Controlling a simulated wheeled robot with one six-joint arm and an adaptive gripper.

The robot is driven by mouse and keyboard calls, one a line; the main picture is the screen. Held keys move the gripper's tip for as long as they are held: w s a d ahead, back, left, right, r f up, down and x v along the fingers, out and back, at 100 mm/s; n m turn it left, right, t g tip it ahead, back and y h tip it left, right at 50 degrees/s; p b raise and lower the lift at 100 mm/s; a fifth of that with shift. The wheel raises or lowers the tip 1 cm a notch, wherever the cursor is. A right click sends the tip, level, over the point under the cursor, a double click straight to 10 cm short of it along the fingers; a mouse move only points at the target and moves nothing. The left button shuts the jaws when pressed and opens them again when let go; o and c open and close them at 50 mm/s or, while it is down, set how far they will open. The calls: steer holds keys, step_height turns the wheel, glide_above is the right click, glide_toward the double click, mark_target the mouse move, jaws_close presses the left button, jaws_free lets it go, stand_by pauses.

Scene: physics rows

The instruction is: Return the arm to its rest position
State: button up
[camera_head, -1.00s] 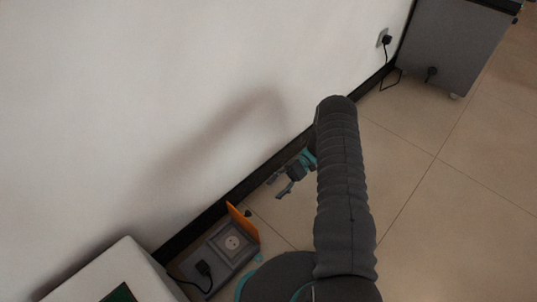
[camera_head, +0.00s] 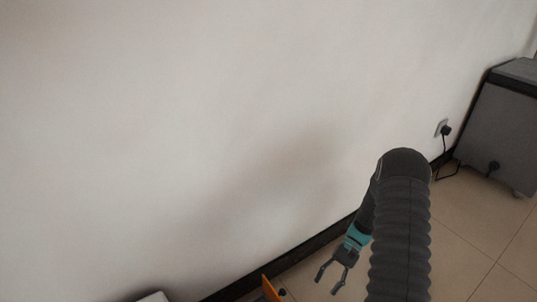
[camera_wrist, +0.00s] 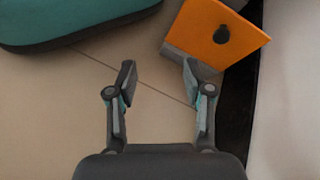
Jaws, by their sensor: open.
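My gripper (camera_head: 331,278) hangs from my dark arm in front of the white wall, low and just right of the picture's middle in the head view. Its two fingers are spread apart, and nothing is between them. The wrist view shows the same open gripper (camera_wrist: 158,85) above the tiled floor. Past its right fingertip is an orange flap (camera_wrist: 218,35) with a dark round knob. No contact between finger and flap can be made out. The flap's tip also shows at the lower edge of the head view (camera_head: 269,289).
A grey cabinet (camera_head: 497,135) stands at the right, with its black plug in a wall socket (camera_head: 442,129). A black skirting board (camera_head: 316,243) runs along the wall. Tiled floor (camera_head: 480,235) lies open at the lower right. A white box corner (camera_head: 152,297) shows at the bottom.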

steer(key=s+d+r+n+t+h+p, duration=0.1)
steer(key=s+r+t+h+p, duration=0.15)
steer(key=r, duration=1.05)
steer(key=s+r+n+t+h+p, duration=0.1)
steer(key=r+t+h, duration=0.25)
steer(key=r, duration=0.85)
steer(key=s+a+r+n+t+h+p, duration=0.1)
steer(key=s+a+r+t+p, duration=0.1)
steer(key=r, duration=1)
steer(key=s+a+r+n+t+h+p, duration=0.1)
steer(key=s+r+t+p, duration=0.3)
steer(key=s+r, duration=0.5)
steer(key=shift+s+a+r+n+t, duration=0.4)
steer(key=shift+r+t, duration=0.7)
steer(key=shift+r, duration=0.7)
steer(key=shift+w, duration=0.15)
